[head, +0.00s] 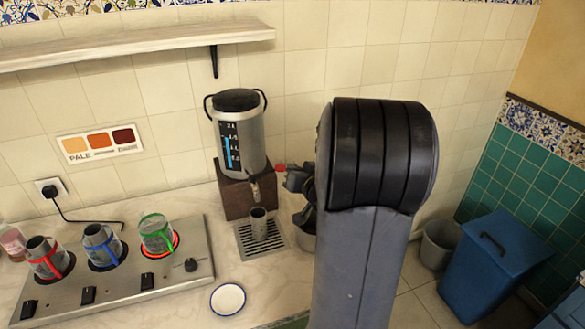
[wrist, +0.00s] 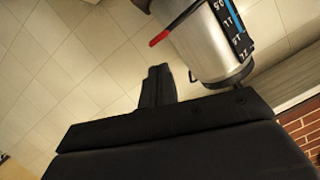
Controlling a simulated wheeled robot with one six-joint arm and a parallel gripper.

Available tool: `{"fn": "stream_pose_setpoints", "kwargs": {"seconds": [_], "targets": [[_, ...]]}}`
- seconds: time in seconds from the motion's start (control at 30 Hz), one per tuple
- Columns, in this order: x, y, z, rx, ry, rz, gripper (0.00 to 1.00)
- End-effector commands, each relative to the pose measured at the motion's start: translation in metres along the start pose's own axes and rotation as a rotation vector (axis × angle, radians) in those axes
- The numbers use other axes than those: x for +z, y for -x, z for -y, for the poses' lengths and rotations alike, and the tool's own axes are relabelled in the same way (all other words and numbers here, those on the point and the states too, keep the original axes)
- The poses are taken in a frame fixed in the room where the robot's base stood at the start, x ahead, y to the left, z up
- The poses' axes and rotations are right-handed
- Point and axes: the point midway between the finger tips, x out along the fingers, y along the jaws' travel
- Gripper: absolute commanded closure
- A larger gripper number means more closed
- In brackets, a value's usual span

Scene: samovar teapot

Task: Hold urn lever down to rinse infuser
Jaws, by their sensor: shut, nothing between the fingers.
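The steel urn (head: 240,140) with a black lid and blue level gauge stands on a brown base at the back wall. Its red lever tip (head: 281,168) sticks out to the right above the tap; it also shows in the wrist view (wrist: 158,38). A grey metal cylinder, seemingly the infuser (head: 258,222), stands upright on the drip tray (head: 262,240) below the tap. My gripper (head: 293,181) is just right of the lever, partly hidden by my arm. In the wrist view its closed fingers (wrist: 158,82) are empty, with a visible gap to the lever; contact is not evident.
A white saucer (head: 228,299) lies in front. A metal container (head: 304,240) is partly hidden by my arm. A blue bin (head: 495,265) stands at right.

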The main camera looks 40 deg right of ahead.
Motion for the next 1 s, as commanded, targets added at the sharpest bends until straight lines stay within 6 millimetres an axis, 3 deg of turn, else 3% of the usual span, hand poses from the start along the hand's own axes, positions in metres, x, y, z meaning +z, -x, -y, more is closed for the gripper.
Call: {"fn": "stream_pose_setpoints", "kwargs": {"seconds": [0.2, 0.4, 1.0], "targets": [[0.0, 0.038, -0.001, 0.004, 0.0, -0.002, 1.0], [0.0, 0.056, -0.001, 0.003, 0.0, -0.001, 1.0], [0.0, 0.059, -0.001, 0.001, 0.0, 0.0, 1.0]]}}
